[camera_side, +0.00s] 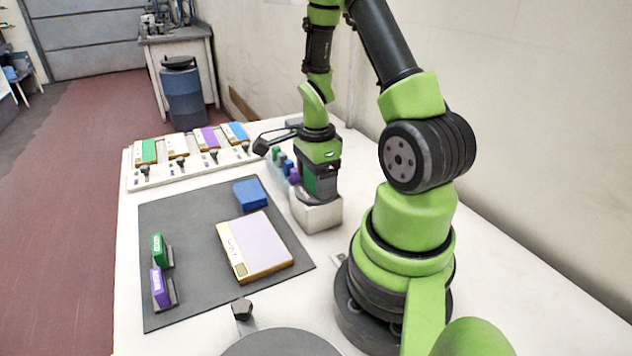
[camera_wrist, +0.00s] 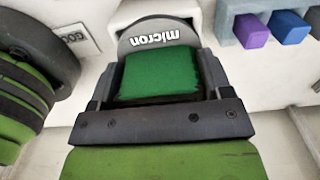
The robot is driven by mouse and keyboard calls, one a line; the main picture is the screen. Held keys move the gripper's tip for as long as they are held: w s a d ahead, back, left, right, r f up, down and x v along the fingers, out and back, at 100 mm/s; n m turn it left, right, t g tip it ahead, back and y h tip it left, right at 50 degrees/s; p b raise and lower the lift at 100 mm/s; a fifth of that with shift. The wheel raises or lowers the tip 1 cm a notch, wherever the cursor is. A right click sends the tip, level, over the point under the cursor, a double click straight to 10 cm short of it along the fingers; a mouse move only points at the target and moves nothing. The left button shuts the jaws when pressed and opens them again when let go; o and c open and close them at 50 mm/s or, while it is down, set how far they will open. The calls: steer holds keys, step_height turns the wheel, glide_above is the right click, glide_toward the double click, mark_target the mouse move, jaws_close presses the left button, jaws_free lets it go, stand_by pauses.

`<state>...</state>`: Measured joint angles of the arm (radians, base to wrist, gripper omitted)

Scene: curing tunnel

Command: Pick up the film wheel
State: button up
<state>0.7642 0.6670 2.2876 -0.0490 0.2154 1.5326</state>
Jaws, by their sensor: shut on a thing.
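The film wheel shows in the wrist view as a grey disc (camera_wrist: 165,38) marked "micron", with a green block (camera_wrist: 160,78) in front of it that looks like its grip. My gripper (camera_wrist: 160,85) has a finger on each side of the green block and is shut on it. In the side view my gripper (camera_side: 318,184) points down just above a pale square stand (camera_side: 316,213), with green showing between the fingers. The disc is mostly hidden there. I cannot tell whether the wheel still touches the stand.
A rack with coloured blocks (camera_side: 284,166) stands close left of my gripper; its purple block (camera_wrist: 252,31) shows in the wrist view. A dark mat (camera_side: 190,215) carries a lilac panel (camera_side: 258,243), a blue block (camera_side: 250,194) and two small upright blocks. A sample tray (camera_side: 140,183) lies behind.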

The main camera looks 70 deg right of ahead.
step_height(320, 180, up, 18)
stand_by(1.7)
steer(key=w+a+f+n, duration=0.3)
steer(key=w+f+n, duration=0.3)
steer(key=f+n, duration=0.2)
steer(key=w+a+f+n, duration=0.4)
steer(key=w+f+n, duration=0.2)
steer(key=f+n, duration=0.2)
steer(key=shift+a+n, duration=0.3)
steer(key=shift+n, duration=0.9)
steer(key=shift+f, duration=0.3)
stand_by(0.3)
